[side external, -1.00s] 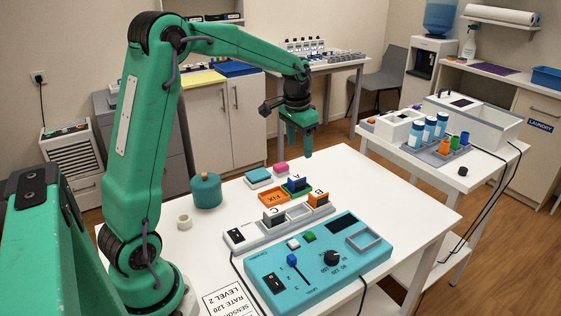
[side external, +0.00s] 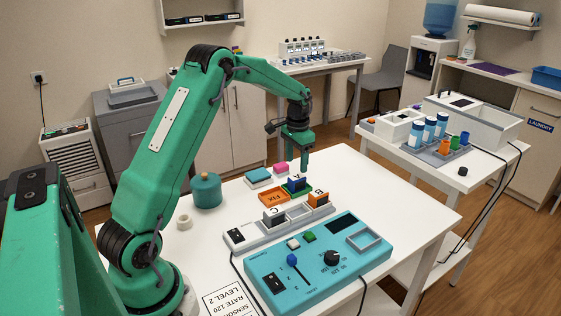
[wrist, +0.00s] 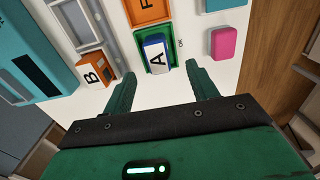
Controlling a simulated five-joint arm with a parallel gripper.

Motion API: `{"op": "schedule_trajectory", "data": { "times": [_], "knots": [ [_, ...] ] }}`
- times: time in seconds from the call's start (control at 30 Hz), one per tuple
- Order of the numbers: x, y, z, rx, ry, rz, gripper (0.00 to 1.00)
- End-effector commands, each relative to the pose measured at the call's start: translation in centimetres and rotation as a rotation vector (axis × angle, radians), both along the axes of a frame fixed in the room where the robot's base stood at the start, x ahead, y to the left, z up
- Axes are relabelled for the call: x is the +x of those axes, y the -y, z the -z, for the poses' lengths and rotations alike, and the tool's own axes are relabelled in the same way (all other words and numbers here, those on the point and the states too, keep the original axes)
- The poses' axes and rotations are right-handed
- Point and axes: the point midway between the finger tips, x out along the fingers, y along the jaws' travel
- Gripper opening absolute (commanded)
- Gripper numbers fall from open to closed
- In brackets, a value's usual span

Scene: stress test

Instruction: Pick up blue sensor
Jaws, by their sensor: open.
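The blue sensor (side external: 297,183), a small block, stands in the green tray (side external: 287,190). In the wrist view the blue sensor (wrist: 155,53) shows a white face marked A, and the green tray (wrist: 142,32) has OK printed beside it. My gripper (side external: 304,170) is above and close to the blue sensor, fingers pointing down. In the wrist view my gripper (wrist: 161,70) is open, with one finger on each side of the sensor's line and nothing between them. I cannot tell the exact height left between fingertips and sensor.
An orange sensor B (side external: 318,200) and a dark-topped sensor C (side external: 273,216) stand in the grey rack nearby. The orange FIX tray (side external: 272,197) is beside the green tray. A pink block (side external: 280,168) and a teal control box (side external: 320,262) are also close.

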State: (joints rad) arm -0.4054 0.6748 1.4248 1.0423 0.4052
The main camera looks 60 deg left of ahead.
Motion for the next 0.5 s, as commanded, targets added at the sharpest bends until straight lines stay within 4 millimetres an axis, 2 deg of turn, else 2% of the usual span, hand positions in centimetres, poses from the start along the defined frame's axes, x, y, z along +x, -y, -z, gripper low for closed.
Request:
{"op": "schedule_trajectory", "data": {
  "times": [0.13,0.5],
  "knots": [
    [-0.1,0.1,1.3,-0.001,-0.003,0.0,0.58],
    [0.0,0.1,2.2,0.0,-0.001,0.0,0.58]
  ]
}}
